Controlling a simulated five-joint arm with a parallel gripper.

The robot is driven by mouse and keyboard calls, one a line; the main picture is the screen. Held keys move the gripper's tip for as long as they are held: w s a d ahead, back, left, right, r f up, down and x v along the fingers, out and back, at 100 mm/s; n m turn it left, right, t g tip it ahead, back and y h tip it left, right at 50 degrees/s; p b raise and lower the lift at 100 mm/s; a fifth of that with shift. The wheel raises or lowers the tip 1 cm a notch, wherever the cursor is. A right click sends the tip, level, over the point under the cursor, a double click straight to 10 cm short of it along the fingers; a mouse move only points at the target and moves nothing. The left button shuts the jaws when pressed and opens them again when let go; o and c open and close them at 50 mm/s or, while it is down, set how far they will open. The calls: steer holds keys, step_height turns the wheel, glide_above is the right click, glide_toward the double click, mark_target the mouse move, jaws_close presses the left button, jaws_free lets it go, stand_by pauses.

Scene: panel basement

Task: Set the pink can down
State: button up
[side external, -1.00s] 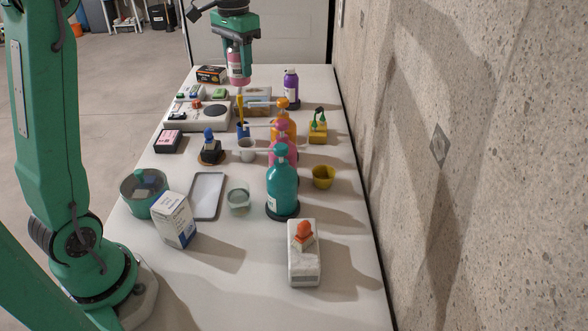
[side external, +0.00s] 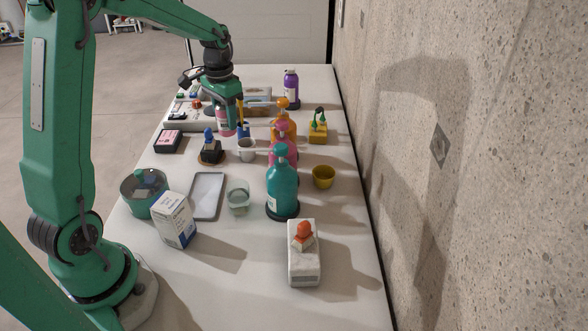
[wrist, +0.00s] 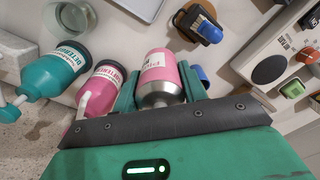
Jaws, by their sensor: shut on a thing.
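The pink can (side external: 226,122) has a white label and a silver metal end. My gripper (side external: 228,108) is shut on it, with one finger on each side. In the wrist view the can (wrist: 158,72) sits between my gripper's green fingers (wrist: 158,90). In the side view it hangs below my gripper, over the left middle of the white table (side external: 260,275), close to the blue cup (side external: 243,130). I cannot tell the gap between its bottom and the table.
Pump bottles in orange (side external: 284,122), pink (side external: 290,152) and teal (side external: 282,188) stand to the right.

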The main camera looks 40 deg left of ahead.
steer(key=shift+f, duration=5.7)
steer(key=shift+f, duration=0.1)
steer(key=o, duration=1)
step_height(320, 180, up, 12)
steer(key=shift+r, duration=0.1)
